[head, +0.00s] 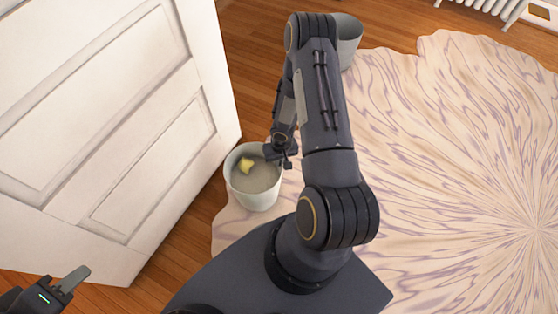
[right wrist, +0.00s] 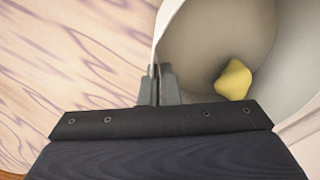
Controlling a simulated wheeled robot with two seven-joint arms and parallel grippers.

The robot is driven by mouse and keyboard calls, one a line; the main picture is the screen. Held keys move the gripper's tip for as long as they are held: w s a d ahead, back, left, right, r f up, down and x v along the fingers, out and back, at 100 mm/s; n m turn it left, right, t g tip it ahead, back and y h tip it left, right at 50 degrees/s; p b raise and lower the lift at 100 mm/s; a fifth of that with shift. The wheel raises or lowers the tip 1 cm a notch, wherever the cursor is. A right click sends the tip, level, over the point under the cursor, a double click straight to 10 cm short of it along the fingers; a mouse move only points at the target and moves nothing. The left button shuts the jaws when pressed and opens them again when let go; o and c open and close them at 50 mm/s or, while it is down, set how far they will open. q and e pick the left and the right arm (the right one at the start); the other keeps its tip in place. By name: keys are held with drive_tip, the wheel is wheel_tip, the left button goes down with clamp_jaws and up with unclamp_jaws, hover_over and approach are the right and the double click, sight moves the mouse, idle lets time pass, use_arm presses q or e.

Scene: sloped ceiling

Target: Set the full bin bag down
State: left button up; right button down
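A pale round bin (head: 255,195) stands by the door edge in the head view, open end up. A small yellow lump (head: 246,166) lies inside it. No separate bag can be made out. My right gripper (head: 283,157) is at the bin's far right rim. In the right wrist view its fingers (right wrist: 164,84) are close together with the bin's wall (right wrist: 200,30) between them, and the yellow lump (right wrist: 234,80) shows inside. My left gripper (head: 72,284) is at the lower left, away from the bin, only partly in view; its opening is unclear.
A white panelled door (head: 110,130) fills the left side. A second grey bin (head: 349,38) stands behind my right arm. A pale swirled rug (head: 460,170) covers the right, with free room. A radiator (head: 490,6) is at the top right.

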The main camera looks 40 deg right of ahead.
drive_tip(key=c, duration=1.7)
unclamp_jaws()
